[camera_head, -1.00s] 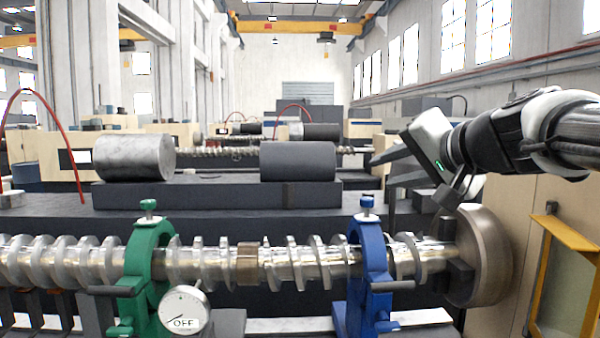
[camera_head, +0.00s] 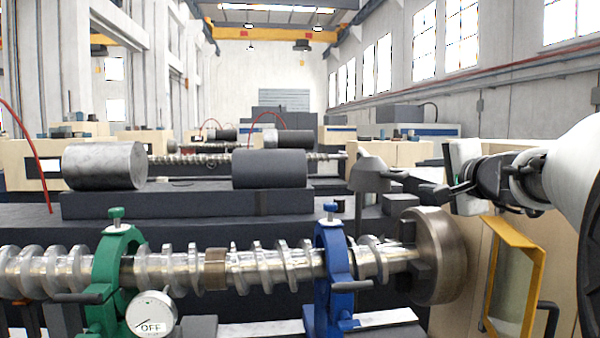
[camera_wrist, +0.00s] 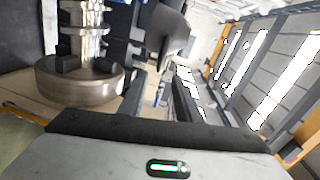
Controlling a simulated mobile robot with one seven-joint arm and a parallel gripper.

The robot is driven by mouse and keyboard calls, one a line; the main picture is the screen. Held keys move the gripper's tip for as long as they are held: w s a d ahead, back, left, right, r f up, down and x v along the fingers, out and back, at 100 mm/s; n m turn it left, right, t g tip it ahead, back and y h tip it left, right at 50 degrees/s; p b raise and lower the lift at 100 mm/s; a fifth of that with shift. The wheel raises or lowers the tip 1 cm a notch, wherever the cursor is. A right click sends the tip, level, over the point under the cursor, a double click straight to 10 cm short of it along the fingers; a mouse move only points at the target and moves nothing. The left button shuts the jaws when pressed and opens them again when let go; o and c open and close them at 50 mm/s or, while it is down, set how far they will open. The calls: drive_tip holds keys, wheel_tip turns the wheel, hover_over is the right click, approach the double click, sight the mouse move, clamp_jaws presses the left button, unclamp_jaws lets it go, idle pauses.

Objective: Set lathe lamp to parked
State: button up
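The lathe lamp appears to be the grey dome-shaped head (camera_head: 370,174) on a stem behind the chuck, with a dark bar reaching right from it towards my gripper. A dark rounded body near the top of the wrist view (camera_wrist: 165,30) may be the same lamp. My gripper (camera_head: 448,190) is right of the lamp, above and behind the chuck (camera_head: 440,255), its fingers pointing left. In the wrist view its two dark fingers (camera_wrist: 160,78) stand apart with background showing between them. Whether a finger touches the bar I cannot tell.
A long screw shaft (camera_head: 180,270) runs from the chuck through a green rest (camera_head: 112,265) and a blue rest (camera_head: 330,265). A dial reading OFF (camera_head: 151,314) hangs by the green rest. A yellow-framed guard (camera_head: 512,280) stands right of the chuck. Two cylinders lie behind.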

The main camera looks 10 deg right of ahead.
sight(397, 175)
drive_tip(key=w+p, duration=0.1)
drive_tip(key=w, duration=0.4)
drive_tip(key=w+f+p, duration=0.1)
drive_tip(key=w, duration=0.3)
drive_tip(key=w+f+p, duration=0.1)
drive_tip(key=w, duration=0.4)
drive_tip(key=shift+w+a, duration=0.25)
drive_tip(key=shift+w, duration=0.1)
drive_tip(key=shift+f, duration=0.15)
clamp_jaws()
